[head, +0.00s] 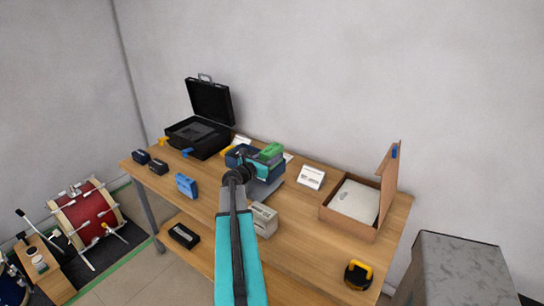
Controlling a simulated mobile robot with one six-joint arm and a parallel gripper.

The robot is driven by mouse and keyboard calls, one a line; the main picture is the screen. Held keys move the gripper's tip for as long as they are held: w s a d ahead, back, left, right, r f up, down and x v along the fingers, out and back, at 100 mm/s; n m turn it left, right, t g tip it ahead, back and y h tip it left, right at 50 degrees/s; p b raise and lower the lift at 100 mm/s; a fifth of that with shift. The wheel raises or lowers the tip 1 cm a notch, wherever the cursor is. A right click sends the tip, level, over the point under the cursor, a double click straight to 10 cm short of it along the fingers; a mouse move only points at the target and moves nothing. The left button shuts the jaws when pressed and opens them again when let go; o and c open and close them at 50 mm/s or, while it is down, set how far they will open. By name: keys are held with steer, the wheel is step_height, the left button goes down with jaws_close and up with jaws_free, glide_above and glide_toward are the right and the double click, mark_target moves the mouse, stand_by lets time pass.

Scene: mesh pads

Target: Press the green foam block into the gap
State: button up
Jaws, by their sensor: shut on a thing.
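A small green block (271,150), which looks like the foam block, is near the middle of the wooden table in the head view. My gripper (262,164) is right by it, at the end of my teal and grey arm, and is shut on the green block. The fingertips are small and partly hidden, so the exact grip does not show. A dark blue case or bin (237,154) sits just left of the block and partly behind my wrist. I cannot make out the gap, nor tell whether the block touches the case.
An open black case (197,137) stands at the back left of the table (300,237). A cardboard box (347,221) with a raised lid is at right. A grey box (264,220), a blue box (186,185) and a black-yellow item (358,275) stand nearer the front.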

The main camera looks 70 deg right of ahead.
steer(key=shift+f+b, duration=0.95)
steer(key=shift+f, duration=0.35)
steer(key=o, duration=1.2)
steer(key=shift+a, duration=0.15)
steer(key=b+v, duration=0.3)
steer(key=v, duration=1)
steer(key=shift+a, duration=0.25)
stand_by(0.4)
